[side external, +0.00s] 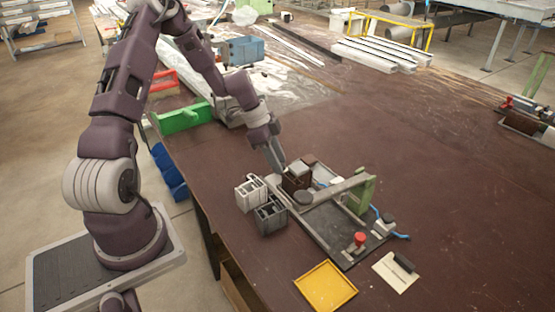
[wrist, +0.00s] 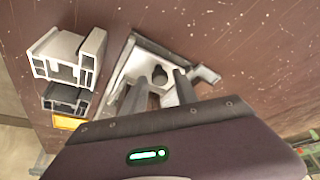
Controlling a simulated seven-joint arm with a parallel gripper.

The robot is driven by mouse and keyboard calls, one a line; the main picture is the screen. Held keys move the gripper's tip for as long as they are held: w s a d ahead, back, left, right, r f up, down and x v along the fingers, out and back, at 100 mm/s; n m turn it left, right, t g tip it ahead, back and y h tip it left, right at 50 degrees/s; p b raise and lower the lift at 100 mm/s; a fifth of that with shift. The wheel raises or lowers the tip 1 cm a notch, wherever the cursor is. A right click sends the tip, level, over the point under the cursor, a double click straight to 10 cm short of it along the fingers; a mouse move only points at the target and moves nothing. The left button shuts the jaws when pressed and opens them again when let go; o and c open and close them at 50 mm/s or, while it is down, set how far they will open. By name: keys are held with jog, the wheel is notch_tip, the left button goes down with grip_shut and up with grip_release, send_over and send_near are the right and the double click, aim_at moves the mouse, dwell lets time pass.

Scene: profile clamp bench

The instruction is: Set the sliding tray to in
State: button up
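The clamp fixture (side external: 322,222) stands on the brown table, with a dark base, a grey arm across it and a green upright at its right. I cannot tell for certain which part is the sliding tray, or how far in it sits. My gripper (side external: 279,168) points down at the fixture's far left corner, close to a brown block (side external: 297,178); contact cannot be made out. My wrist housing hides the rest.
A light profile piece (side external: 250,192) and a dark one (side external: 271,215) stand just left of the fixture. A flat yellow tray (side external: 326,287) and a white card (side external: 396,272) lie at the front. A red knob (side external: 360,239) sits on the fixture's front.

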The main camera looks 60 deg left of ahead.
grip_shut()
dwell(1.2)
